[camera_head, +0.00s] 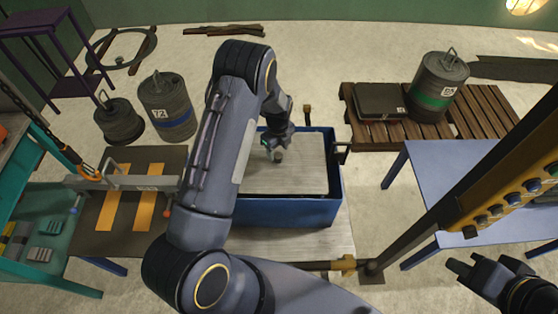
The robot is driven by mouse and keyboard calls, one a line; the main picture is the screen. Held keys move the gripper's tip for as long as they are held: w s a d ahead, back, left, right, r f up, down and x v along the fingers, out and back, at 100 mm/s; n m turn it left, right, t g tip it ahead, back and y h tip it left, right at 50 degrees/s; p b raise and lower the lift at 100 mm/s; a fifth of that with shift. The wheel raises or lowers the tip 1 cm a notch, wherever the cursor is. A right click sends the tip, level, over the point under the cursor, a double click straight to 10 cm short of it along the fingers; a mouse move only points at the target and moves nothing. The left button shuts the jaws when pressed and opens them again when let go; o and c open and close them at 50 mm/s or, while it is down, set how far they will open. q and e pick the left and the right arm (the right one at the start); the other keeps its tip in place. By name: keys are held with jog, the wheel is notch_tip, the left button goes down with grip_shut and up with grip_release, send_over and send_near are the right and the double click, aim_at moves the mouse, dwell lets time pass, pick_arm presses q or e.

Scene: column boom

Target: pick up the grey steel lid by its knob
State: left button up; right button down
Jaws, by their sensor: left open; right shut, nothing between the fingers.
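The grey steel lid (300,178) is a flat, pale panel lying inside the rim of the blue box (285,211) in the middle of the view. My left gripper (277,153) is open and points down over the far part of the lid. A small grey piece at its fingertips may be the knob, but the fingers partly hide it and I cannot tell whether they touch it. My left arm covers the left side of the box and lid. My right gripper (462,269) is shut and empty at the lower right, far from the lid.
A yellow boom (517,183) slants across the right, before a blue table (440,165). A wooden pallet (463,125) holds a dark case (380,101) and a green-banded canister (437,88). A blue-banded canister (168,106) and a yellow-striped board (132,207) are at left.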

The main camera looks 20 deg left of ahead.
aim_at(278, 155)
pick_arm(q)
jog(key=f, duration=0.3)
jog(key=f+b, duration=0.1)
jog(key=shift+w+f, duration=0.2)
jog(key=shift+w, duration=0.05)
jog(key=shift+c, duration=0.3)
grip_shut()
jog(key=shift+r, duration=0.15)
